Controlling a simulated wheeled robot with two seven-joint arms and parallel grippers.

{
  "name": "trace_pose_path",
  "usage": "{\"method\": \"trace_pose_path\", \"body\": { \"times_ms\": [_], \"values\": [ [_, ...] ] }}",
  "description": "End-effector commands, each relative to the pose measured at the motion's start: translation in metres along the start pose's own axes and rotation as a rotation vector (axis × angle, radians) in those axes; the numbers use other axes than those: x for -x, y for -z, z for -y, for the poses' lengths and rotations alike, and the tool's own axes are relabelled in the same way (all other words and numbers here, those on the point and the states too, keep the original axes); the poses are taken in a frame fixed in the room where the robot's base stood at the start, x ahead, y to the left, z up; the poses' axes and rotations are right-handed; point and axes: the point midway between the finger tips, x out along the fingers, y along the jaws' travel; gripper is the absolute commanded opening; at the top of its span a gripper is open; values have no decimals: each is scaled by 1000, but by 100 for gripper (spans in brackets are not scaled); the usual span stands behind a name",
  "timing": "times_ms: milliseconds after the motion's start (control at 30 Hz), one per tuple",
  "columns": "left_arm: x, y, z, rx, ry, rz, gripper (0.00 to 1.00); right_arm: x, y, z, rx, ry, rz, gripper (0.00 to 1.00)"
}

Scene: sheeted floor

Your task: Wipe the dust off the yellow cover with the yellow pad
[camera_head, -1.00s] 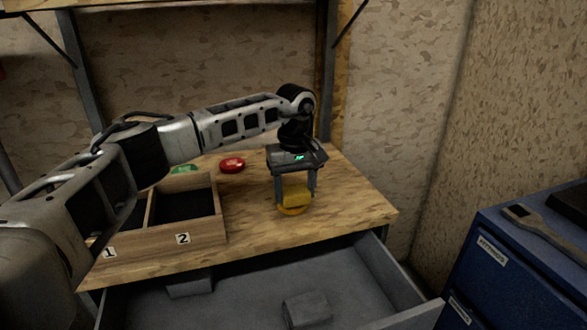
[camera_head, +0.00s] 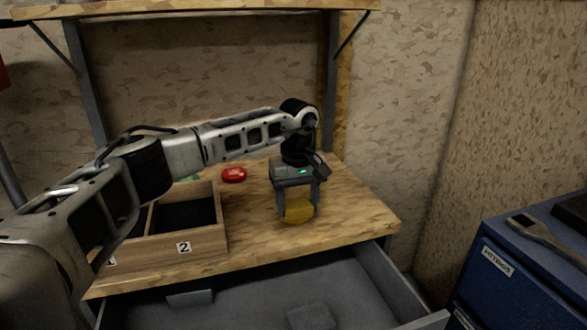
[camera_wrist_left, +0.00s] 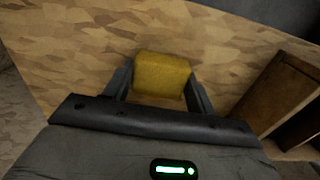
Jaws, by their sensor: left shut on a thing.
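My left gripper (camera_head: 298,195) points down over the right part of the wooden tabletop. It is shut on the yellow pad (camera_head: 299,208), which also shows between the fingers in the left wrist view (camera_wrist_left: 161,76). The yellow cover is not clearly distinct: in the head view, pad and cover blend into one yellow shape low between the fingers. In the left wrist view the pad hides whatever lies under it. I cannot make out any dust, or whether pad and cover touch. My right gripper is not in view.
A wooden box (camera_head: 205,243) with numbered compartments stands left on the table. A red round object (camera_head: 233,174) and a partly hidden green one (camera_head: 190,178) lie behind it. An open grey drawer (camera_head: 250,305) juts out in front. A blue cabinet (camera_head: 520,285) with a wrench stands right.

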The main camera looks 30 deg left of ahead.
Motion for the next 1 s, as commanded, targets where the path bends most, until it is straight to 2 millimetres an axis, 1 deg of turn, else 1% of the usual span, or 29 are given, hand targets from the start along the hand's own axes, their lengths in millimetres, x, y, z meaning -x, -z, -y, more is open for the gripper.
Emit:
{"method": "trace_pose_path", "body": {
  "times_ms": [100,167,400,633,800,1000],
  "values": [
    [25,2,2,4,-2,-2,38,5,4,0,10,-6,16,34],
    [28,2,3,6,0,-1,38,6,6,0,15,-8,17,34],
    [50,3,6,10,0,0,38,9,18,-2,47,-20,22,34],
    [71,4,9,14,-1,-1,38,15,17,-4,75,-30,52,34],
    [80,4,10,17,-1,-1,38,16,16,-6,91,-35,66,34],
    [80,4,10,17,-1,-1,38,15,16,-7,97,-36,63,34]
  ]
}}
